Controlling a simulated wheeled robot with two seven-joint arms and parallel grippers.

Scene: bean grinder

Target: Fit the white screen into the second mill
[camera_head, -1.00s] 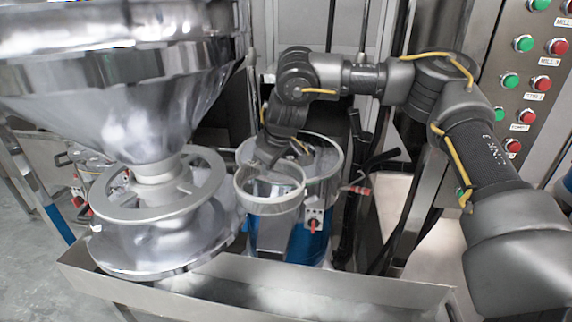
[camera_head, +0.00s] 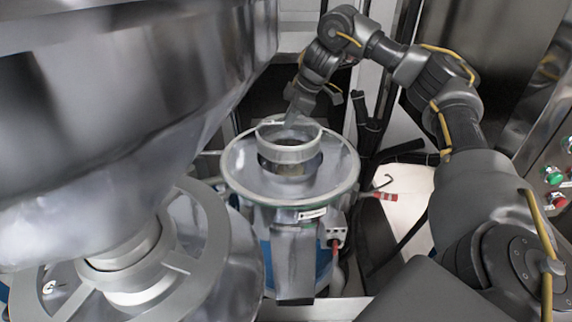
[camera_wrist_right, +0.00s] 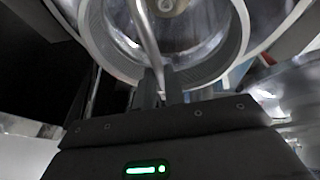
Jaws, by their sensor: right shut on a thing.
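The white screen (camera_head: 290,154) is a pale ring-shaped band, held over the round central opening of the second mill (camera_head: 338,172). This mill has a wide metal flange with a greenish rim, a chute in front and a blue body. The ring's lower edge is at or just above the opening; I cannot tell whether it touches. My right gripper (camera_head: 292,121) is shut on the ring's far rim. In the right wrist view, the fingers (camera_wrist_right: 162,88) pinch the wall of the screen (camera_wrist_right: 212,76), and the mill's inside shows through it. My left gripper is out of view.
A large metal hopper (camera_head: 110,110) stands at left above another mill (camera_head: 215,240), close beside the second mill. Black hoses (camera_head: 368,135) and a red-tipped part (camera_head: 385,196) lie to the right. A button panel (camera_head: 556,180) is at the far right.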

